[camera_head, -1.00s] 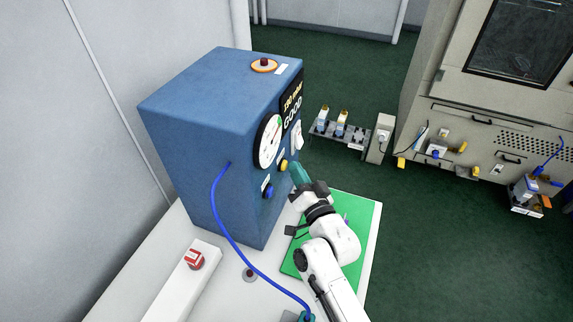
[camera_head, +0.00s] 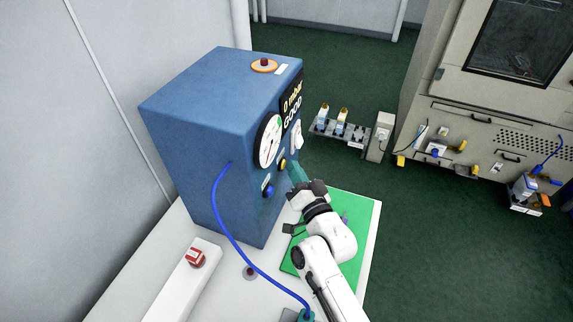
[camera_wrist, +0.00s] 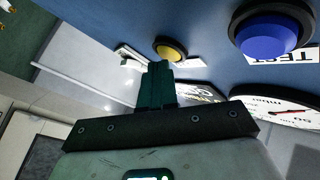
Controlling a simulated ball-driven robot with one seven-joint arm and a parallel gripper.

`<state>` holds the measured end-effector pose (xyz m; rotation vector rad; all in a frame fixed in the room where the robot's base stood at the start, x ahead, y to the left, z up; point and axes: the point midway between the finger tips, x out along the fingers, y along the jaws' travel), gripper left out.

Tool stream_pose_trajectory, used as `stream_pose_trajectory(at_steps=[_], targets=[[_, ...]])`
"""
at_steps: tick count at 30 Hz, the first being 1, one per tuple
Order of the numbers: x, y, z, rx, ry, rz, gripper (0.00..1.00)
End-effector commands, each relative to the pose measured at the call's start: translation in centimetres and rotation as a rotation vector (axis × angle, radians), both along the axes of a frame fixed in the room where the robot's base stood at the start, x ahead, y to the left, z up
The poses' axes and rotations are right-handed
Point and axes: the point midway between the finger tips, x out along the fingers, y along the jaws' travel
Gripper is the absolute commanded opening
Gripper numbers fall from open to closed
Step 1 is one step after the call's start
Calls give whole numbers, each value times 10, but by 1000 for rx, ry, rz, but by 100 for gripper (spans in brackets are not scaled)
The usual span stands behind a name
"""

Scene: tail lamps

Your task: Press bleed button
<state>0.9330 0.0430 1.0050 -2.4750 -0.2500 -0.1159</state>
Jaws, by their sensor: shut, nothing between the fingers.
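A blue tester box (camera_head: 195,115) stands on the white bench. Its front face has a yellow button (camera_head: 283,163) and, lower left, a blue button (camera_head: 268,191). In the wrist view the yellow button (camera_wrist: 171,50) has no readable label, and the blue button (camera_wrist: 266,36) is labelled TEST. My gripper (camera_head: 292,168) is shut and empty, its teal fingers pointing at the yellow button. In the wrist view my fingertips (camera_wrist: 159,67) overlap the button's lower edge; I cannot tell whether they touch.
A round dial (camera_head: 270,140) sits left of the display. A blue hose (camera_head: 222,222) loops from the box to the bench front. A red button (camera_head: 195,257) stands on a white housing at left. A green mat (camera_head: 358,212) lies under my arm. The box top holds an orange-ringed button (camera_head: 264,65).

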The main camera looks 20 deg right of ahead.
Motion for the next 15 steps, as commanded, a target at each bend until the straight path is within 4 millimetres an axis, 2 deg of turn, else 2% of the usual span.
stream_pose_trajectory(at_steps=[15], targets=[[-10,-14,-1,0,0,0,0]])
